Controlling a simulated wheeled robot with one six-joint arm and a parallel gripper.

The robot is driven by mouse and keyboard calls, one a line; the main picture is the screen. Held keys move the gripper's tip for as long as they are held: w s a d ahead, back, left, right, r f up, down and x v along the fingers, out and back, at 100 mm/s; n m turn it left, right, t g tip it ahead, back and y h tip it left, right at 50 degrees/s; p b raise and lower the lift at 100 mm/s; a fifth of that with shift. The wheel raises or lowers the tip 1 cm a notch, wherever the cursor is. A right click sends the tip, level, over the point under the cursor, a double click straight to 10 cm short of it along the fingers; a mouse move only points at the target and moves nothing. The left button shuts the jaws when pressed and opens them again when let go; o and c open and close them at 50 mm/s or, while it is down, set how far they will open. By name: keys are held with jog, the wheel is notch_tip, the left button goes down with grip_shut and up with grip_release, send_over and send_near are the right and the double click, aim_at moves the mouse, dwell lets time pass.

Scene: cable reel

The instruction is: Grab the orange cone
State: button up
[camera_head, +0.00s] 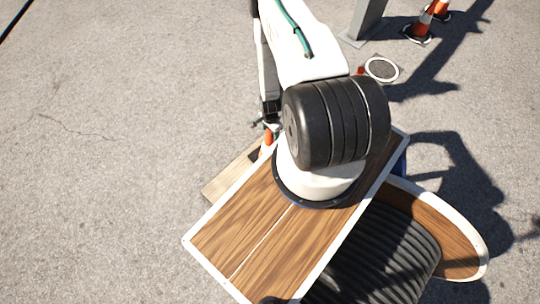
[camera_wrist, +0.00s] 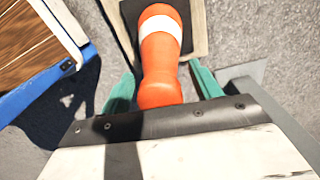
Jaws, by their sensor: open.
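The orange cone (camera_wrist: 161,60) with a white band shows in the wrist view, its dark base at the top of the picture. My gripper (camera_wrist: 163,72) is open, with one green finger on each side of the cone. A gap shows beside the left finger; whether the right finger touches I cannot tell. In the head view a small part of the orange cone (camera_head: 267,140) shows beside the wooden deck; my arm and the deck hide the rest.
A wooden deck with white edging (camera_head: 240,240) lies close to the cone. A pale wooden pallet (camera_head: 222,187) sits under the cone's base. A black ribbed reel (camera_head: 385,255) stands at the lower right. Other cones (camera_head: 420,25) and a grey post (camera_head: 365,18) stand far right. Pavement at left is clear.

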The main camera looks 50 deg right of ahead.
grip_shut()
jog(key=shift+r, duration=0.1)
